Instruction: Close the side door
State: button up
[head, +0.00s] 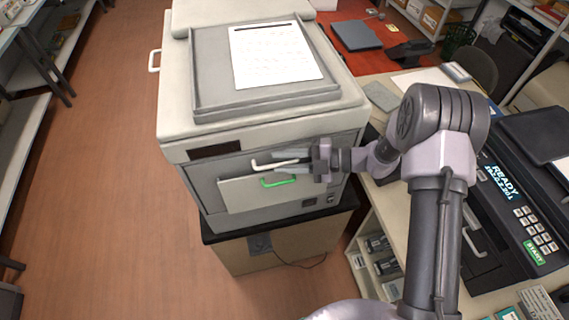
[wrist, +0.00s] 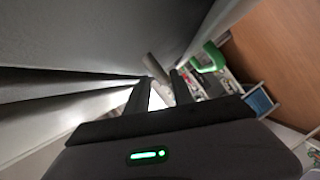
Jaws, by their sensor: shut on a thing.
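A large off-white and grey office machine (head: 185,130) stands on a low cabinet. Its near grey face holds a lighter panel (head: 237,196), with a white bar handle (head: 268,165) and a green handle (head: 277,182) below it. I cannot tell from here which part is the side door, or how far it is open. My gripper (head: 296,166) is at the right end of the white handle and shut on it.
Another white handle (head: 154,60) sits on the machine's left side. A grey tray (head: 212,75) with a paper sheet lies on top. A table (head: 395,215) with a dark printer (head: 500,195) stands close on the right. The wooden floor (head: 110,180) at left is clear.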

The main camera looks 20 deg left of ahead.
jog(key=shift+f, duration=0.1)
jog(key=shift+w+d, duration=0.15)
jog(key=shift+d, duration=0.05)
jog(key=v, duration=1.7)
